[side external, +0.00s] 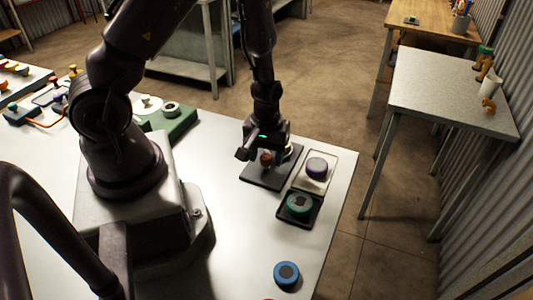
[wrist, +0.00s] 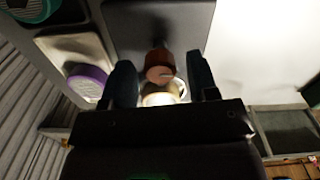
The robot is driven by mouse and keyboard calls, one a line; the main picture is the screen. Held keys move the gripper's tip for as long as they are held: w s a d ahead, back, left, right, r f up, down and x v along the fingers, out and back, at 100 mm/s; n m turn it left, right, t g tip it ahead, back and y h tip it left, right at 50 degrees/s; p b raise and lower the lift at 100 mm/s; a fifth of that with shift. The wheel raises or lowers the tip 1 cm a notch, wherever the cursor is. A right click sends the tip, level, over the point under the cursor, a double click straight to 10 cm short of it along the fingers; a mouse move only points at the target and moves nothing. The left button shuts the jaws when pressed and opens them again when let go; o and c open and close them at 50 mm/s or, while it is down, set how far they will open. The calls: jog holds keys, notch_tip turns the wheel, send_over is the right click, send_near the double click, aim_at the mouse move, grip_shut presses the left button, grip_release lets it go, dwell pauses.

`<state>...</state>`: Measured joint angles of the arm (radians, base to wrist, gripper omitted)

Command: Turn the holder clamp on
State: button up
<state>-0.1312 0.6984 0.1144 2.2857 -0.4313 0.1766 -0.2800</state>
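A dark flat plate (side external: 262,178) lies on the white table, with a brown-orange knob (side external: 266,160) standing on it; I take this fixture to be the holder clamp. In the wrist view the knob (wrist: 160,64) stands between my fingers, near a pale, bright round part (wrist: 158,98) partly hidden by my gripper. My gripper (side external: 264,153) is low over the plate and points down. In the wrist view my gripper's (wrist: 161,80) two dark fingers are apart, one on each side of the knob, with visible gaps. The clamp's setting cannot be read.
Beside the plate are a purple round piece (side external: 317,167) on a pale tray and a teal one (side external: 299,205) on a black tray. A blue disc (side external: 287,275) lies nearer the front. A green block (side external: 172,127) stands behind my base. The table's right edge is close.

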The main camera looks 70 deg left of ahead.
notch_tip(320, 180, up, 13)
dwell(0.8)
notch_tip(320, 180, up, 18)
jog(key=m+t, duration=0.5)
jog(key=m, duration=0.6)
send_over(264, 157)
jog(key=s+d, duration=0.7)
jog(key=s, duration=0.1)
jog(key=shift+w+a+t, duration=0.1)
jog(key=shift+w+t, duration=0.05)
jog(key=shift+t, duration=0.15)
